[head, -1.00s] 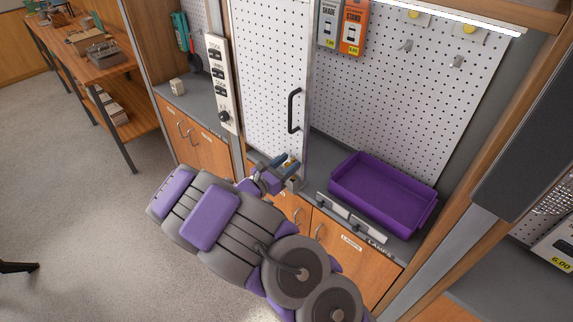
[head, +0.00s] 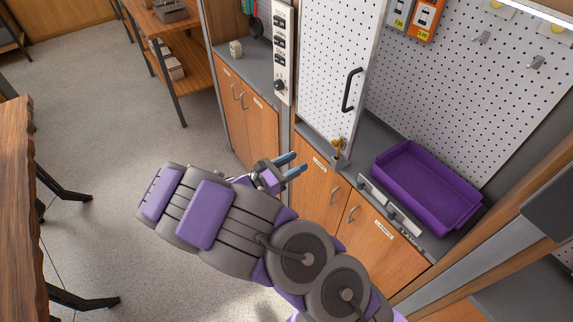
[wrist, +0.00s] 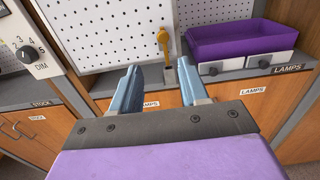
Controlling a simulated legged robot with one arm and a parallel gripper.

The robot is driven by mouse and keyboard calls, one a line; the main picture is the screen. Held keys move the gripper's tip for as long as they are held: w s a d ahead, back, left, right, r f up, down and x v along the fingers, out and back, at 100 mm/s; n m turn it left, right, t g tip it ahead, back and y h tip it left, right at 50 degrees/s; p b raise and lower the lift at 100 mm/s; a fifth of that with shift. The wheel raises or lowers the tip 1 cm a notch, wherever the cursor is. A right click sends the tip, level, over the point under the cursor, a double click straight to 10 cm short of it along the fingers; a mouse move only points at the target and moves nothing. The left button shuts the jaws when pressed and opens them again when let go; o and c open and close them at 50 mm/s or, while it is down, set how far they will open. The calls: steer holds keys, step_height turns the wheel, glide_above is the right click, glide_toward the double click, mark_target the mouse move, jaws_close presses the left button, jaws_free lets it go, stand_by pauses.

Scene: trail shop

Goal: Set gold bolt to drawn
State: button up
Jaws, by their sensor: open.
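The gold bolt (head: 338,146) is at the lower right corner of the white perforated sliding panel (head: 335,75), just above a small grey block on the counter edge. In the wrist view the gold bolt (wrist: 163,42) stands upright, its knob at the top, beyond my fingers. My gripper (head: 298,165) is open and empty, to the left of and lower than the bolt, apart from it. In the wrist view my gripper's two blue fingers (wrist: 160,82) spread apart with the bolt showing beyond the gap. Whether the bolt is drawn is hard to tell.
A purple tray (head: 428,188) sits on the counter right of the panel. Switches with knobs (head: 387,202) line the counter front. A dial strip (head: 281,50) stands left of the panel. Wooden cabinet doors (head: 325,190) lie below. A wooden table edge (head: 22,200) is at far left.

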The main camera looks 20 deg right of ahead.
steer(key=shift+v, duration=1.1)
steer(key=shift+d, duration=0.1)
steer(key=s+d+r+m+g+y, duration=0.3)
steer(key=s+d+r+m+g, duration=0.3)
steer(key=s, duration=0.3)
steer(key=s+d+r+m+g+y, duration=0.2)
steer(key=s+d+r+m+g, duration=0.25)
steer(key=s+m, duration=0.35)
steer(key=s+a+m+t+y, duration=0.1)
steer(key=s+a+m+y, duration=0.3)
steer(key=s, duration=0.4)
steer(key=s+a+m+t+y+b, duration=0.1)
steer(key=s+a+m+y, duration=0.3)
steer(key=s+a+y, duration=0.2)
steer(key=s+y, duration=0.2)
steer(key=s, duration=0.1)
steer(key=shift+a+r, duration=0.3)
steer(key=shift+a, duration=0.1)
